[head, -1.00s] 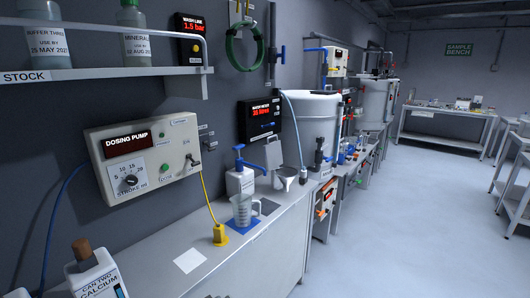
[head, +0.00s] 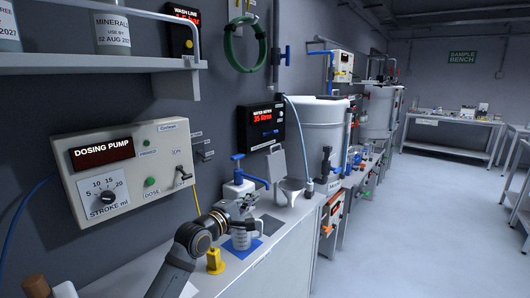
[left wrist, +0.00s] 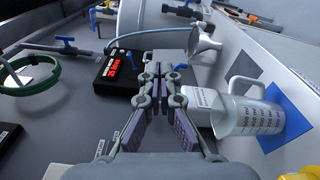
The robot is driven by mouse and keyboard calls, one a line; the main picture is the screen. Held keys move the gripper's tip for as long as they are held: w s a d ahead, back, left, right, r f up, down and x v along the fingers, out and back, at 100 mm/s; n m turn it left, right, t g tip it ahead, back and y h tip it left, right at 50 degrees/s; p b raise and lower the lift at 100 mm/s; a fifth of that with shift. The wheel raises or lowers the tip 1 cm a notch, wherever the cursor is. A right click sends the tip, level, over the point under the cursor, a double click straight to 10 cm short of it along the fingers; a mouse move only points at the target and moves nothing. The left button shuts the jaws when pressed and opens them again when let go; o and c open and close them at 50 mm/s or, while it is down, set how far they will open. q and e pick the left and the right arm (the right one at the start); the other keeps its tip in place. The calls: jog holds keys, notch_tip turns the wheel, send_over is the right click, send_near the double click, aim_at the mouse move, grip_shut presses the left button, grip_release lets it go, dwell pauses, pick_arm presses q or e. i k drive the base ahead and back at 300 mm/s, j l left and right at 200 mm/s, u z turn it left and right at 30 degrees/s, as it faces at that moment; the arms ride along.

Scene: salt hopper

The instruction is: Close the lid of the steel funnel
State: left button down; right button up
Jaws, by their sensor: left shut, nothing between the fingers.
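The funnel (left wrist: 207,40) also shows in the left wrist view, at the upper right beyond my fingers. My left gripper (head: 246,205) is shut and empty. In the head view it is over the measuring jug, on the near side of the funnel and apart from it. In the left wrist view its fingers (left wrist: 168,78) partly cover what lies behind them. My right gripper is not in view.
The clear measuring jug (left wrist: 245,113) stands on a blue mat (left wrist: 289,117) near my left gripper. A yellow block (head: 215,261) is in front. The dosing pump box (head: 120,168) juts from the wall. The floor at right is clear.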

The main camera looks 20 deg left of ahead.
aim_at(276, 163)
jog(key=i+j, duration=0.3)
jog(key=i, duration=0.2)
jog(key=i+j, duration=0.3)
jog(key=i, duration=0.2)
